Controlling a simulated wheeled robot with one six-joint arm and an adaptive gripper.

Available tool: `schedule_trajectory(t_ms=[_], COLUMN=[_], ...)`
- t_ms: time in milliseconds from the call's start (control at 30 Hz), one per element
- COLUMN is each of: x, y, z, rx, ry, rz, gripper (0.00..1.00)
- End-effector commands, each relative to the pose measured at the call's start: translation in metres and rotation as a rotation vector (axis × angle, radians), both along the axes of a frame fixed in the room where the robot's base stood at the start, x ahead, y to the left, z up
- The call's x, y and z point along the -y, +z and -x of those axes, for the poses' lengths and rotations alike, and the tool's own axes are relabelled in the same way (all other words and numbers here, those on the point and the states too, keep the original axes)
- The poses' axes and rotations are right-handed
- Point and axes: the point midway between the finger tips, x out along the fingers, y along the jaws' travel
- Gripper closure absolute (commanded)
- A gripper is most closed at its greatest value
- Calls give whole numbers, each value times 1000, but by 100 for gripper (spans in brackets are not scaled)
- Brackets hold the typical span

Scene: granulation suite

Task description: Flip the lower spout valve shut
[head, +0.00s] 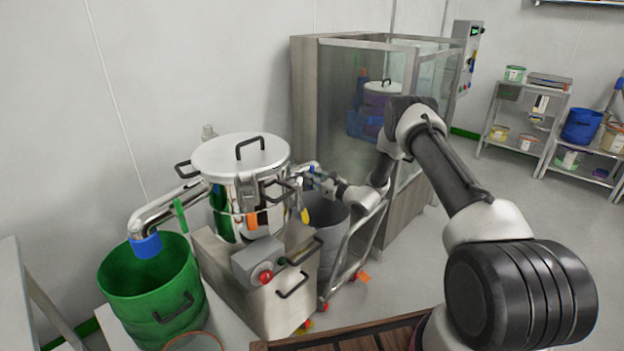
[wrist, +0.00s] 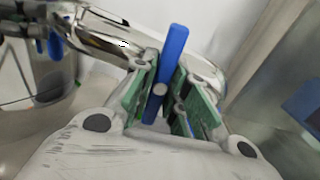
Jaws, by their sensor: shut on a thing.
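My gripper (head: 318,180) reaches behind the steel vessel's right side, at the end of a short steel spout (head: 300,169). In the wrist view a blue valve lever (wrist: 175,45) stands between the green-padded fingers of my gripper (wrist: 168,80), which are shut on it. The lever points up and leans slightly right, across the steel spout pipe (wrist: 112,35) behind it. In the head view the lever is too small and covered to read its angle. Another spout (head: 160,211) on the left has a green lever (head: 180,215) and a blue end.
The lidded steel vessel (head: 240,155) stands on a steel base with a red button (head: 265,277). A green bucket (head: 150,285) is under the left spout. A grey bin (head: 325,213) stands below my gripper. A glass-walled cabinet (head: 345,90) is close behind my arm.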

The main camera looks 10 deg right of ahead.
Motion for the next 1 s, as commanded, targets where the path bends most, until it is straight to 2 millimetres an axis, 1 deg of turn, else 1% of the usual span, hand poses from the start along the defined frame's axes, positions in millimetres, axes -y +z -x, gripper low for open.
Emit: schedule_trajectory(t_ms=[300,633,667,700,767,800,1000], x=[0,0,0,0,0,0,0], y=[-2,-2,-2,-2,-2,-1,-1], z=[1,1,1,1,1,1,0], rx=[-32,-33,-33,-33,-32,-31,-29], ry=[-1,-1,-1,-1,0,0,0], rz=[-39,-38,-38,-38,-39,-38,-38], gripper=[100,100,81,74,63,61,61])
